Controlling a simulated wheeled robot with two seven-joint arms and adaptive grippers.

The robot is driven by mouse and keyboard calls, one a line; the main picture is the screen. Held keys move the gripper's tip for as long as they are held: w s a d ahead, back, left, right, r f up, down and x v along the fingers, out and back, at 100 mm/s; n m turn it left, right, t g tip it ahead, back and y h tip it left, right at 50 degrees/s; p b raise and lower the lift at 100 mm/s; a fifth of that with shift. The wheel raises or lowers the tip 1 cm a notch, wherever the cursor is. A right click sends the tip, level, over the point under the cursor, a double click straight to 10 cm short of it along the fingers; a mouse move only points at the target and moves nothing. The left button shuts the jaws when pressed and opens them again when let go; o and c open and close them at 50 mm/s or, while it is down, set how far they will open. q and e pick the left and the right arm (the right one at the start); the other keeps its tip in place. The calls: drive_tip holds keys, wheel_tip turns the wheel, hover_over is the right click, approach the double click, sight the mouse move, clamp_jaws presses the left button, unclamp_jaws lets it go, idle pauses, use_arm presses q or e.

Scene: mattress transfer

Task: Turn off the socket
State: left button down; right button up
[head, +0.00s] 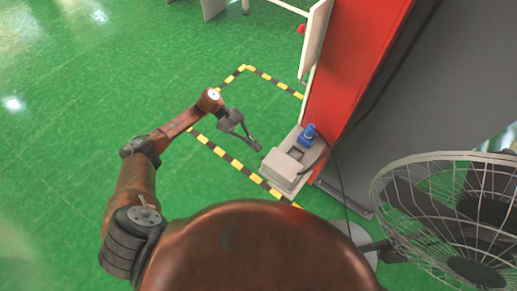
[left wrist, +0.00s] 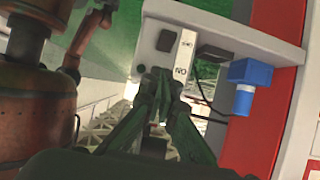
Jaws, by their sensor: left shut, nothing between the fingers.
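The socket unit is a pale grey box (head: 281,171) low beside the red panel in the head view. A blue plug-like part (head: 308,134) stands at its far end. In the left wrist view the pale unit (left wrist: 222,36) carries a small black part, a dark block and the blue part (left wrist: 247,82) at right. My left gripper (head: 258,148) is shut and empty, just left of the unit. In the left wrist view its closed fingertips (left wrist: 161,78) overlap the unit's lower left edge; I cannot tell whether they touch. My right gripper is not in view.
A red panel (head: 352,60) and grey wall rise behind the unit. A wire fan (head: 455,210) stands at right, and a dark cable runs down near the unit. Yellow-black tape (head: 231,160) marks the green floor (head: 90,70), which is open at left.

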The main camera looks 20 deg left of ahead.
use_arm(q)
drive_tip(key=f+b+v, duration=0.1)
drive_tip(key=b+v, duration=0.1)
drive_tip(key=v, duration=0.8)
drive_tip(key=shift+w+a, duration=0.3)
drive_tip(key=shift+a, duration=0.2)
drive_tip(key=shift+r, duration=0.1)
